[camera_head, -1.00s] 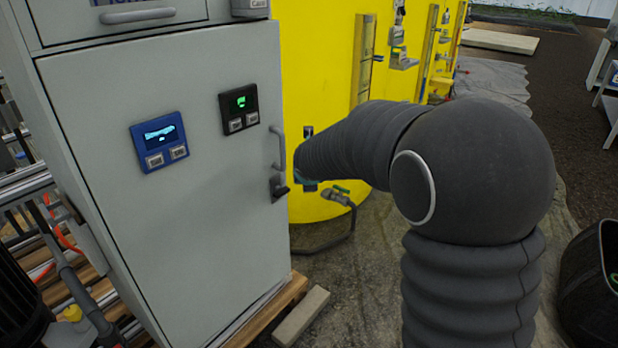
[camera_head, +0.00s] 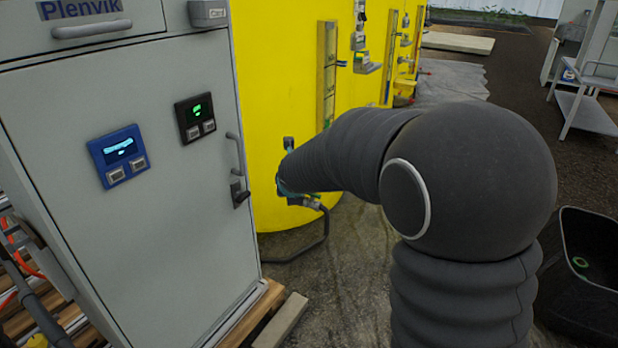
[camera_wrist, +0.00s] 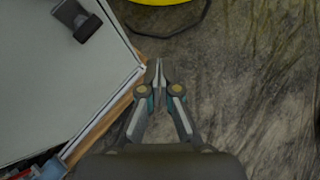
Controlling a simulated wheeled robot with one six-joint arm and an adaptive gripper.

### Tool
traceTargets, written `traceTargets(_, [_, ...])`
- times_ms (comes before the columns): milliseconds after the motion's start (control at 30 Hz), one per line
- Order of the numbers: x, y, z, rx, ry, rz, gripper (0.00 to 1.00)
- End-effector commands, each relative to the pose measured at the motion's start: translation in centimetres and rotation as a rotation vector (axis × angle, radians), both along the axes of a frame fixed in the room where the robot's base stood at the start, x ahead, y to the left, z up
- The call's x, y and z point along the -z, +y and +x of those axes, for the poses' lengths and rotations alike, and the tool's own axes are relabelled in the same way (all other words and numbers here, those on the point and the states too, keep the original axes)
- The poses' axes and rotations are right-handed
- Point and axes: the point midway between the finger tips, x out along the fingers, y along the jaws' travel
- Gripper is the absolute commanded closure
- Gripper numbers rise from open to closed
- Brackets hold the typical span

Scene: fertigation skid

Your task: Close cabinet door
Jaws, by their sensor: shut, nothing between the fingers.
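The grey cabinet door (camera_head: 95,235) fills the left of the head view and looks flush with its frame. A blue panel (camera_head: 119,156) and a black panel with a green display (camera_head: 195,119) sit on it. A grey bar handle (camera_head: 236,158) and a dark latch (camera_head: 240,196) are at its right edge. In the wrist view, the grey cabinet surface (camera_wrist: 50,95) and a dark latch or handle part (camera_wrist: 76,20) lie at upper left. My gripper (camera_wrist: 157,66) is shut and empty, beside the cabinet edge over the floor. In the head view, my arm hides most of it.
A large yellow tank (camera_head: 285,75) with a dark hose (camera_head: 300,248) stands right of the cabinet. The cabinet rests on a wooden base (camera_head: 265,305). A black bin (camera_head: 590,285) is at lower right. Open floor (camera_head: 350,290) lies between cabinet and arm.

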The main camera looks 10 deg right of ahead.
Motion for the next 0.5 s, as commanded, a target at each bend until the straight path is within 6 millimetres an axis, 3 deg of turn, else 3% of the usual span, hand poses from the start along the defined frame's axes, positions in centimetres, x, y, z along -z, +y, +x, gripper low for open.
traceTargets(500, [-5.0, -3.9, -3.1, 0.003, -0.005, 0.003, 1.0])
